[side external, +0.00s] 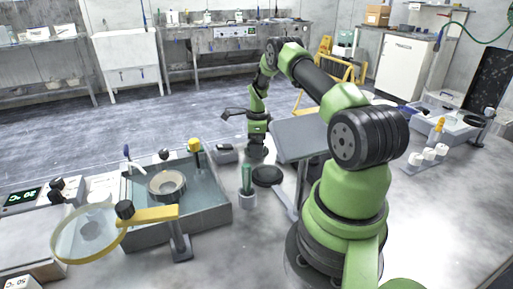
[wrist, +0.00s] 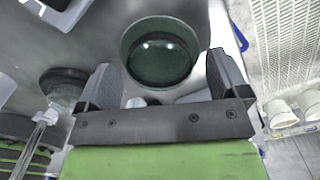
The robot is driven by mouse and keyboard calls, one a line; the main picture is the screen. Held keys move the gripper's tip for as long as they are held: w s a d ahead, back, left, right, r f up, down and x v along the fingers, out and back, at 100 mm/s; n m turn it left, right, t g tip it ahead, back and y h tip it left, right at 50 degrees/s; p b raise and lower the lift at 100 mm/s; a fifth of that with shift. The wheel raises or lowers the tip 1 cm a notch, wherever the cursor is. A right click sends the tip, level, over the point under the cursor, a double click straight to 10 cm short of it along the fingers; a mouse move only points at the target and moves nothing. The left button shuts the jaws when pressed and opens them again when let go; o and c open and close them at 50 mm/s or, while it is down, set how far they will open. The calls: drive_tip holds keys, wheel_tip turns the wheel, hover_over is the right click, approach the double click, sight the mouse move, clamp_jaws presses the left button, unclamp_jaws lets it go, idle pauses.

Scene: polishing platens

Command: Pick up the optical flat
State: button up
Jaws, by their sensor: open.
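In the wrist view a round, dark green, glassy piece with a lighter rim and bright reflections (wrist: 160,55) lies just beyond and between my fingertips; it looks like the optical flat. My gripper (wrist: 165,75) is open, with one dark finger on each side of it. I see no clear contact, and the height gap cannot be told.
A grey tilted panel (side external: 300,138) stands right of my gripper.

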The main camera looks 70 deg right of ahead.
drive_tip(key=shift+c, duration=0.2)
drive_tip(key=c, duration=1)
drive_tip(key=shift+r, duration=0.15)
